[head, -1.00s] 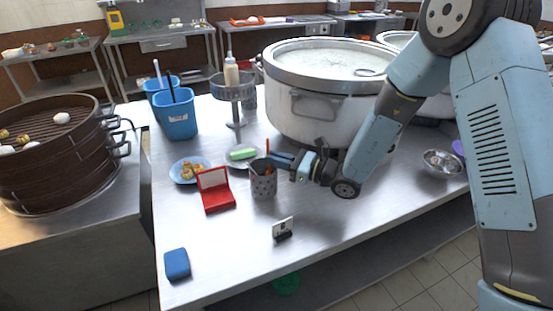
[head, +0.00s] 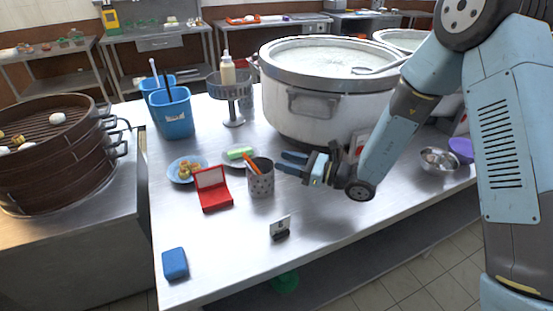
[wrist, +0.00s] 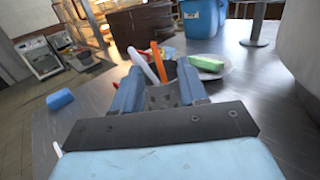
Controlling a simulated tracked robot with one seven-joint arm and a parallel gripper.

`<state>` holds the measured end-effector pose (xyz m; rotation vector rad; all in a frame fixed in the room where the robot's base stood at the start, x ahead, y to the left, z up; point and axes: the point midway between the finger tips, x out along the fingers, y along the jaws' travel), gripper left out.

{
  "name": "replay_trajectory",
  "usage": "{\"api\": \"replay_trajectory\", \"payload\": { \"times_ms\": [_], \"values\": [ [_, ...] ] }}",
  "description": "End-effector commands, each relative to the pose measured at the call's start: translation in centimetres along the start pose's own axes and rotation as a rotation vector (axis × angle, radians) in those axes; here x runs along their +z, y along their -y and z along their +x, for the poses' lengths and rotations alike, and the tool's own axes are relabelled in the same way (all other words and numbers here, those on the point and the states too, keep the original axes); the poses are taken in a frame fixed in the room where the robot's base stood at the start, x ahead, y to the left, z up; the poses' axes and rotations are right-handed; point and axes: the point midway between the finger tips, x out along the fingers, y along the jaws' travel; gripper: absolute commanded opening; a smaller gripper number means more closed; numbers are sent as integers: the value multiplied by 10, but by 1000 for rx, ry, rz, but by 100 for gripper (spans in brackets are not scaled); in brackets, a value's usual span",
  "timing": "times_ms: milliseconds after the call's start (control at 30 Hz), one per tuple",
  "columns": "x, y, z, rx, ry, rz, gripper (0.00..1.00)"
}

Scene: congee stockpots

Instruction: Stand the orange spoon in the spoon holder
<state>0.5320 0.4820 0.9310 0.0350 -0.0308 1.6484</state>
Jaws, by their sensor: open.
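The orange spoon (head: 251,163) stands tilted in the spoon holder (head: 261,180), a grey perforated metal cup on the steel table. Its orange handle (wrist: 158,62) sticks up above the rim in the wrist view, beside a pale utensil (wrist: 142,64). The lower part of the spoon is hidden inside the holder (wrist: 163,97). My gripper (head: 290,163) is open and empty, just right of the holder and apart from it. In the wrist view the holder shows between my two blue fingers (wrist: 160,92).
A plate with a green block (head: 240,154), a red open box (head: 213,190) and a plate of food (head: 187,169) lie left of the holder. A large stockpot (head: 318,110) stands close behind my gripper.

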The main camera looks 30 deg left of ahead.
Motion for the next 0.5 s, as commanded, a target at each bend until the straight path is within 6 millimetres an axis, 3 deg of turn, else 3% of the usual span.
{"api": "replay_trajectory", "payload": {
  "times_ms": [300, 500],
  "values": [
    [0, 1, -62, -3, 1, 1, 42],
    [-1, 0, -86, -1, 0, 0, 42]
  ]
}}
